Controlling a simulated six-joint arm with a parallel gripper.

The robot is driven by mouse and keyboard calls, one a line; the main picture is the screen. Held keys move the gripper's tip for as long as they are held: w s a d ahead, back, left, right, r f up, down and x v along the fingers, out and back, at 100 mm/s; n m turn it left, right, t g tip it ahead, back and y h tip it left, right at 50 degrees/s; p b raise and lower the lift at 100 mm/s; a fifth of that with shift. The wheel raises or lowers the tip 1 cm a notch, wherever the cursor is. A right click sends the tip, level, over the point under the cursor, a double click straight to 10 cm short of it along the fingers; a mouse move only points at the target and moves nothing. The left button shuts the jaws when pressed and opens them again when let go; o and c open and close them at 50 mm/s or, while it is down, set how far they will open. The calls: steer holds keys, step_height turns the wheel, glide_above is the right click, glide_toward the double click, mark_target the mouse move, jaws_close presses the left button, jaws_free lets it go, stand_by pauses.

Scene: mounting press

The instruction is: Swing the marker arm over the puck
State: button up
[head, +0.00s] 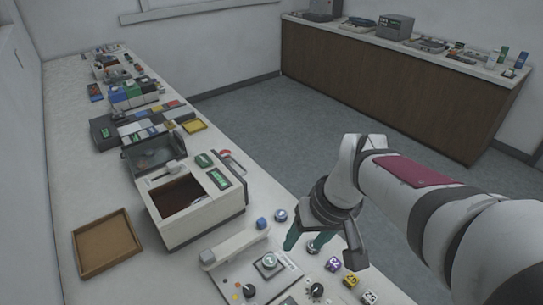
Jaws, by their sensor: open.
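The marker unit (275,286) is a light panel with knobs at the front of the bench. Its cream marker arm (236,245) lies across the panel's back left side, a grey block at its left end. A round metallic puck (269,260) sits on a grey square seat on the panel, to the right of and in front of the marker arm. The marker arm is beside the puck, not over it. My gripper (303,246) is open, its teal fingers pointing down near the panel's back right edge, right of the puck. I see nothing held between the fingers, though they are partly hidden.
Behind stands a cream press (195,203) with a dark open well and green displays. A brown tray (105,247) lies left. Blue and grey pucks (281,215) stand behind the panel; several numbered pieces (351,281) lie right. A clear strip of bench lies between tray and panel.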

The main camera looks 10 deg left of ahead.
mark_target(262, 221)
steer(key=w+a+f+n+t, duration=0.1)
steer(key=w+a+n, duration=0.2)
steer(key=w, duration=0.3)
steer(key=w+a+f+n, duration=0.2)
steer(key=w+a+n, duration=0.1)
steer(key=w, duration=0.4)
steer(key=shift+y, duration=0.4)
steer(key=x, duration=1.5)
steer(key=shift+w+a+f, duration=0.15)
steer(key=shift+a, duration=0.1)
jaws_close()
